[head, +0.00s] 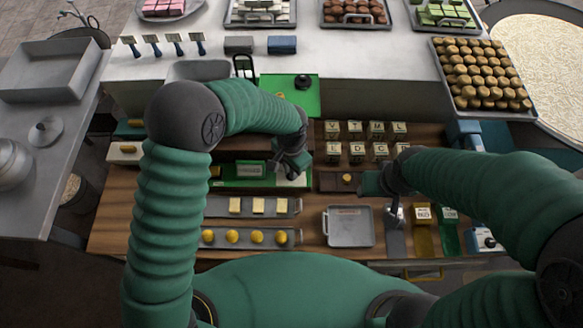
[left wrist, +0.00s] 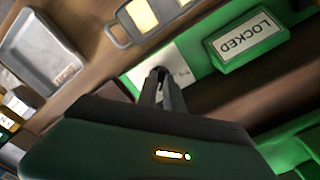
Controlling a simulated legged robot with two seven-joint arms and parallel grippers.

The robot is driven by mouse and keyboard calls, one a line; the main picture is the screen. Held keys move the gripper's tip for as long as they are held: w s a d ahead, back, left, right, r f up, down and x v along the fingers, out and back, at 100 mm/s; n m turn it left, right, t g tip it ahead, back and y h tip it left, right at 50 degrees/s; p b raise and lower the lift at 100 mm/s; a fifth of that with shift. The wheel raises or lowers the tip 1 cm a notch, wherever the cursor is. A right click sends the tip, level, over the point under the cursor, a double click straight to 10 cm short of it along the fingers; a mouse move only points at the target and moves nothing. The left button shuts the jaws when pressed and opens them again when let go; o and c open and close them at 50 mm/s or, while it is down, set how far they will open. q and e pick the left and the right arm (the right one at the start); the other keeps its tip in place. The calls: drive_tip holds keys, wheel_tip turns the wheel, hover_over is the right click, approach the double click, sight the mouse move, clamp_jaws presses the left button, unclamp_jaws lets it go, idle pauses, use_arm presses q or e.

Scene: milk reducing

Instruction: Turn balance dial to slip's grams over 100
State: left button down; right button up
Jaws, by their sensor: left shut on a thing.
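I cannot identify the balance dial for certain; a blue device with a knob (head: 486,239) stands at right.
A grey tray (head: 349,228) lies between the arms. Trays with yellow blocks (head: 258,206) and yellow balls (head: 257,238) lie in front of the left gripper. Lettered cubes (head: 356,152) stand behind. A green board with a black knob (head: 302,82) is further back.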

use_arm(q)
drive_tip(key=shift+m, duration=1.2)
drive_tip(key=c, duration=1.5)
unclamp_jaws()
wheel_tip(320, 180, up, 17)
drive_tip(key=shift+w+f+b, duration=0.1)
drive_tip(key=shift+b, duration=0.95)
